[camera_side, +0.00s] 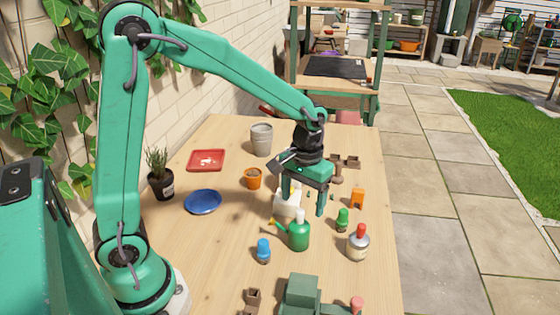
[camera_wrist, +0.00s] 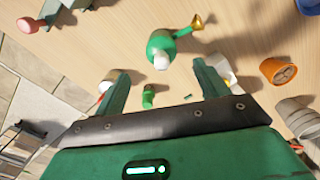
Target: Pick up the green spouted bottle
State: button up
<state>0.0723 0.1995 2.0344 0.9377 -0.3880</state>
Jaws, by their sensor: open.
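The green spouted bottle (camera_side: 299,236) stands upright on the wooden table, with a white top and a thin spout with a yellow tip pointing left. In the wrist view the bottle (camera_wrist: 160,44) lies just beyond and between the fingers, its spout pointing to the upper right. My gripper (camera_side: 304,204) is open and empty, fingers pointing down, above and slightly behind the bottle in the side view. Its two fingers (camera_wrist: 163,74) also show apart in the wrist view. The bottle stands clear of both fingers there.
A white container (camera_side: 287,204) stands behind the bottle, partly hidden by a finger. A blue-topped bottle (camera_side: 263,251), a small green bottle (camera_side: 342,220) and a red-capped bottle (camera_side: 358,243) stand around it. An orange pot (camera_side: 253,179) and blue saucer (camera_side: 202,202) lie left.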

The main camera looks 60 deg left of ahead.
aim_at(301, 210)
jog(key=shift+f, duration=0.7)
jog(key=shift+f, duration=0.1)
jog(key=shift+s+a+f, duration=0.1)
jog(key=shift+f, duration=1.15)
jog(key=shift+s+f, duration=0.1)
jog(key=shift+f, duration=1.15)
jog(key=shift+c, duration=0.4)
jog(key=c, duration=1.1)
jog(key=shift+r, duration=0.1)
